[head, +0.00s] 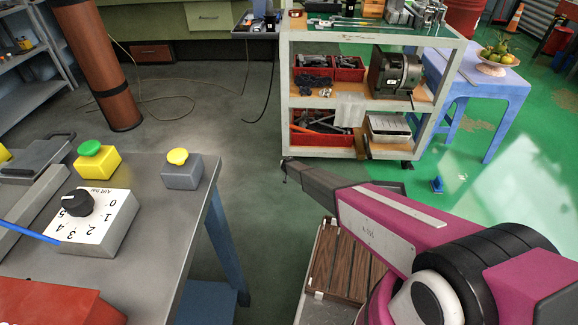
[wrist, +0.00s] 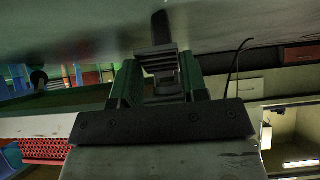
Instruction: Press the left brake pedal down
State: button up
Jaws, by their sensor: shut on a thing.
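The cart (head: 372,99) stands ahead, with metal posts, wooden shelves and a low bottom edge. My gripper (head: 285,168) is at its lower left corner in the head view, low over the floor. The left brake pedal cannot be made out there; the gripper's tip covers that corner. In the wrist view my gripper (wrist: 160,78) is shut on a dark ribbed piece (wrist: 158,58) between its fingers. I cannot tell whether this piece is the pedal. A dark caster (head: 407,163) shows at the cart's lower right corner.
A grey bench (head: 155,255) with a dial box (head: 98,222) and push buttons fills the left. A slatted wooden pallet (head: 345,262) lies under my arm. A blue table (head: 490,98) and small blue object (head: 437,185) are at right. Floor between bench and cart is clear.

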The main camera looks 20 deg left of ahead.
jog(key=shift+w, duration=0.1)
jog(key=o, duration=0.9)
jog(key=v, duration=1.1)
jog(key=shift+f, duration=0.1)
